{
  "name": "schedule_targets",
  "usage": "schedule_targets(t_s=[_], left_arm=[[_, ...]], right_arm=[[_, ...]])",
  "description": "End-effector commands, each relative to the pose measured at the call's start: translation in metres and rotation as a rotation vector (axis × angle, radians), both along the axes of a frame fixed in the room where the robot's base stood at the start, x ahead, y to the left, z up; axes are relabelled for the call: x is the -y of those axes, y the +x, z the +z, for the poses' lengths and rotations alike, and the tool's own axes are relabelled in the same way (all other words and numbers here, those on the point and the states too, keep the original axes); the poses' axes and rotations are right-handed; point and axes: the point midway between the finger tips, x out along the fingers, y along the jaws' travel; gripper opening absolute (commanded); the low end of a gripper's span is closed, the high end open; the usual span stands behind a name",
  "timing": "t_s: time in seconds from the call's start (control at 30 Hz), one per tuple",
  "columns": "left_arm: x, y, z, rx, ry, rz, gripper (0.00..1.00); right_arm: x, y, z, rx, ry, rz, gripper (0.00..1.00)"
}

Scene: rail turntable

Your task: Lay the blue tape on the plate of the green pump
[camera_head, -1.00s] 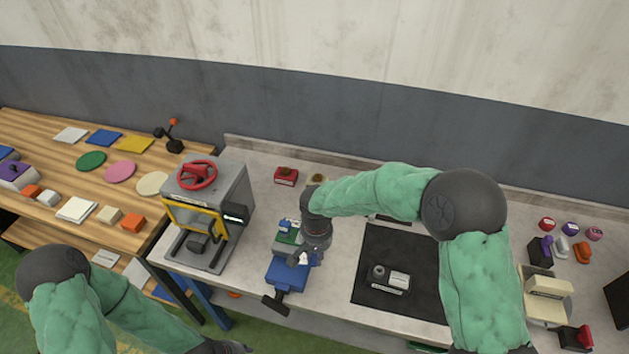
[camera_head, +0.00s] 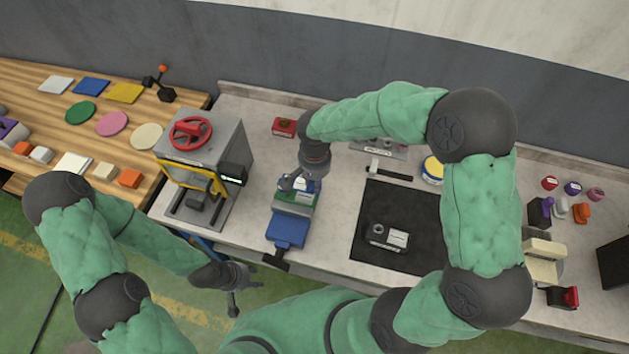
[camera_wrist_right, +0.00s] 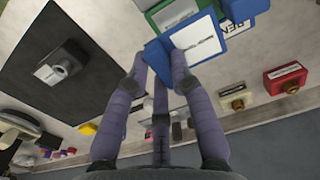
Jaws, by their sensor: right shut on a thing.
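My right gripper (camera_head: 290,184) is at the back end of a blue vise-like block (camera_head: 287,230) on the bench. In the right wrist view its fingers (camera_wrist_right: 163,68) are shut on a blue piece with a white label (camera_wrist_right: 195,38), which I take for the blue tape; the label text is unreadable. A green part with a white label (camera_wrist_right: 172,12) lies right beside it; it also shows in the head view (camera_head: 294,208), and may belong to the green pump. Whether the tape touches it I cannot tell. My left gripper (camera_head: 242,292) is low in front of the bench, empty, its fingers apart.
A grey press with a red handwheel (camera_head: 191,132) stands left of the right gripper. A red box (camera_head: 284,127) is behind. A black mat (camera_head: 400,205) with a small grey device (camera_head: 387,237) lies to the right. Several coloured pieces lie on the wooden table (camera_head: 60,130).

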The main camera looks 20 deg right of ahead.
Motion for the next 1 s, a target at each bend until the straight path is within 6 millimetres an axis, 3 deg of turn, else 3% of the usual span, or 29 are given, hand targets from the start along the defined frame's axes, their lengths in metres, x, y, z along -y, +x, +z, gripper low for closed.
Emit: schedule_targets(t_s=[1.0], left_arm=[[0.0, 0.0, -0.052, 0.0, 0.0, 0.0, 0.4]], right_arm=[[0.0, 0.0, -0.06, -0.001, 0.0, 0.0, 0.1]])
